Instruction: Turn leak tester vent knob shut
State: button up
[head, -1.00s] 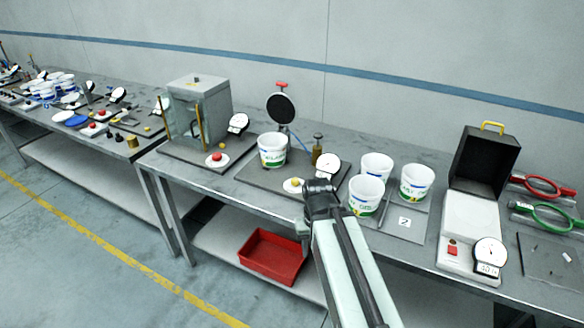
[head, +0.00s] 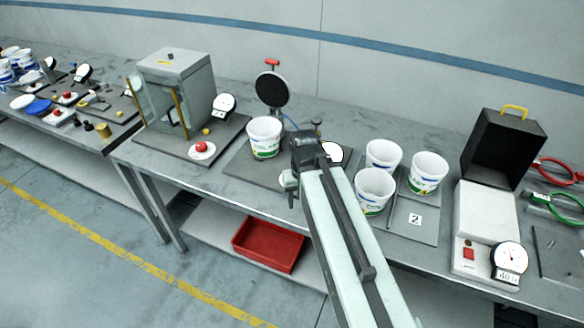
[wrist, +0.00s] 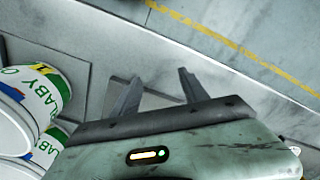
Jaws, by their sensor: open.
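The leak tester base plate (head: 238,166) holds a white printed tub (head: 265,138) under a raised round black lid (head: 272,89) with a red handle. A small post (head: 318,126) that may be the vent knob shows just behind my gripper (head: 303,150). A round white dial (head: 332,152) is partly covered by my arm. In the wrist view my gripper (wrist: 158,88) has its two fingers apart with nothing between them. My arm hides the tester's right part in the head view. No knob shows in the wrist view.
Several white tubs (head: 427,172) stand to the right beside a plate marked 2 (head: 415,219). A black-lidded white device (head: 485,212) stands further right, and a grey chamber (head: 177,92) to the left. A red bin (head: 268,246) sits on the lower shelf.

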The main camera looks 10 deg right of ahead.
jog(key=w+r+m+p, duration=0.1)
jog(key=w+r+p, duration=0.2)
jog(key=r+p, duration=0.3)
jog(key=w+m, duration=0.4)
jog(key=w, duration=0.1)
jog(key=w+m+b, duration=0.1)
jog(key=w+m, duration=0.3)
jog(key=w, duration=0.1)
jog(key=shift+w+r+b, duration=0.2)
jog(key=shift+w+b, duration=0.1)
jog(key=shift+w, duration=0.1)
jog(key=shift+s+f+b, duration=0.15)
jog(key=shift+f+b, duration=0.4)
notch_tip(320, 180, down, 7)
jog(key=b, duration=0.7)
jog(key=shift+r, duration=0.15)
grip_shut()
